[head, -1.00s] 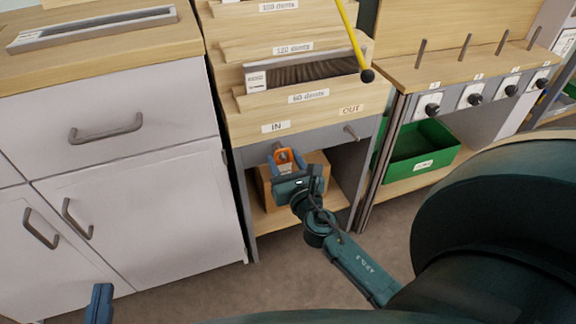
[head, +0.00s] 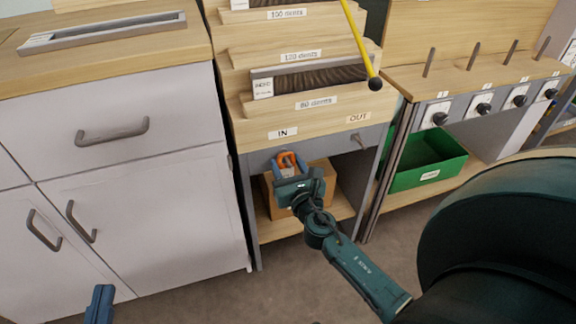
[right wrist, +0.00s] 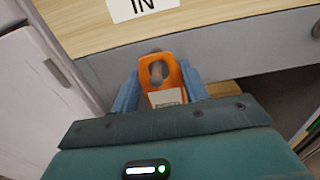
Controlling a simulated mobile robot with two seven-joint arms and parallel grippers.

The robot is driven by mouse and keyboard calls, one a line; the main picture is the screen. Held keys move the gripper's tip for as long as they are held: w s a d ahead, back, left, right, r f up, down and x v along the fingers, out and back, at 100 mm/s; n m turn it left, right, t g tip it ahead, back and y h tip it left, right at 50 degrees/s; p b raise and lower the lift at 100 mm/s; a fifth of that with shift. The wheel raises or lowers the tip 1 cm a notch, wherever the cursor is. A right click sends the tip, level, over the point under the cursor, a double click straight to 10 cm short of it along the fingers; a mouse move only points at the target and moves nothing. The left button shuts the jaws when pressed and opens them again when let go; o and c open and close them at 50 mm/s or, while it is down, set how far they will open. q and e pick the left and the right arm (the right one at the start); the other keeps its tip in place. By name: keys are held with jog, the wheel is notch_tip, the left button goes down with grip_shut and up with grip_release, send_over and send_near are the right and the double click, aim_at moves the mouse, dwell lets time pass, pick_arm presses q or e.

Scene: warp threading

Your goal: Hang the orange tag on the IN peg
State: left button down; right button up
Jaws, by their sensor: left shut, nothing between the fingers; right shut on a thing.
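The orange tag (head: 286,157) is held upright by my right gripper (head: 289,171), just below the IN label (head: 282,133). The right wrist view shows the tag (right wrist: 168,78) between the blue fingers of the gripper (right wrist: 160,92), its hole facing the drawer front. The IN peg (right wrist: 157,72) appears as a brownish round shape at the hole; I cannot tell whether it passes through. In the head view the tag and gripper hide most of it. My left gripper (head: 99,303) is shut and empty at the lower left, far from the tag.
The OUT peg (head: 361,139) sticks out bare to the right. A cardboard box (head: 318,182) stands on the shelf below. A green bin (head: 428,160) is further right. A white cabinet (head: 140,190) stands to the left. A yellow rod (head: 360,40) hangs above.

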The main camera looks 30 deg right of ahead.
jog(key=o, duration=1)
jog(key=shift+o, duration=0.6)
jog(key=o, duration=0.4)
jog(key=shift+f, duration=0.1)
